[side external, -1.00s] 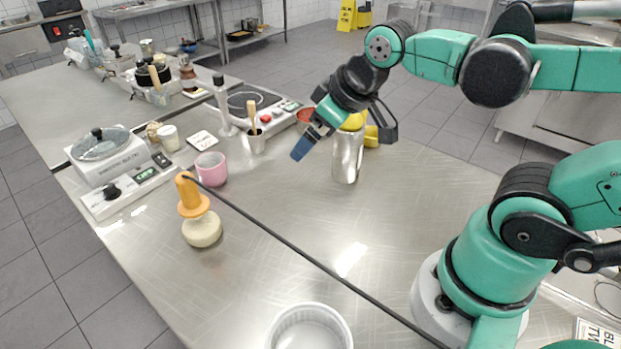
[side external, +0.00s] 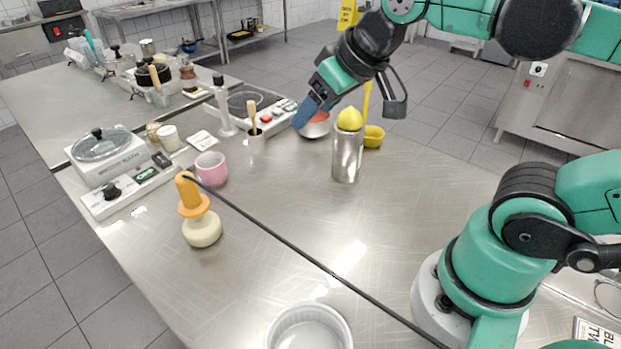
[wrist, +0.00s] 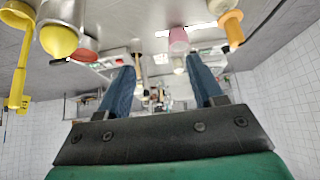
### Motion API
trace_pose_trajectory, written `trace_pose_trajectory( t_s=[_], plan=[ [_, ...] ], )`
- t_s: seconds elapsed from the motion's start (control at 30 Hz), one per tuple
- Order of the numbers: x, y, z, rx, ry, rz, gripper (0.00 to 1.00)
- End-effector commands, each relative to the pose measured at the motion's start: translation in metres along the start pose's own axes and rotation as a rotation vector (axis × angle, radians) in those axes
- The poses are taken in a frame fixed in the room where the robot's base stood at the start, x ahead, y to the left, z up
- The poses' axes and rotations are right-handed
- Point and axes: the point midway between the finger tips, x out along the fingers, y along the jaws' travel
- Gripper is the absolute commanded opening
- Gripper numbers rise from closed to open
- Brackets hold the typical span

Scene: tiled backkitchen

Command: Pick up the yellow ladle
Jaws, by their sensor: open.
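The yellow ladle (side external: 373,137) stands upright on the counter behind the metal canister, its bowl low and its handle rising. Its upper part is partly hidden behind my arm in the side view. In the wrist view, which looks upside down, the ladle (wrist: 19,75) is at the far left edge. My gripper (side external: 306,114) is open and empty, raised above the counter to the left of the ladle and apart from it. In the wrist view, its two blue fingers (wrist: 165,72) are spread, with no ladle between them.
A metal canister (side external: 347,160) with a yellow, lemon-like top (side external: 350,119) stands just in front of the ladle. A red-and-white bowl (side external: 316,126) sits behind my fingers. A pink cup (side external: 211,168) and a hotplate (side external: 247,101) are to the left.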

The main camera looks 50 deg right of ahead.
Motion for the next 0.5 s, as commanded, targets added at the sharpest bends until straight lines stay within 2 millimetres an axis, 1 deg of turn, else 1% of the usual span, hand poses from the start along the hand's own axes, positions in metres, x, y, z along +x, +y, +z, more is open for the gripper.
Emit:
trace_pose_trajectory(
  t_s=[0.03, 0.3, 0.33, 0.5],
  plan=[
    [-0.008, 0.000, -0.006, 0.000, 0.000, 0.000, 0.61],
    [-0.048, 0.000, -0.035, 0.000, 0.000, 0.000, 0.61],
    [-0.048, 0.001, -0.037, 0.005, 0.000, -0.004, 0.61],
    [-0.026, 0.015, -0.050, 0.039, 0.025, -0.076, 0.61]
  ],
)
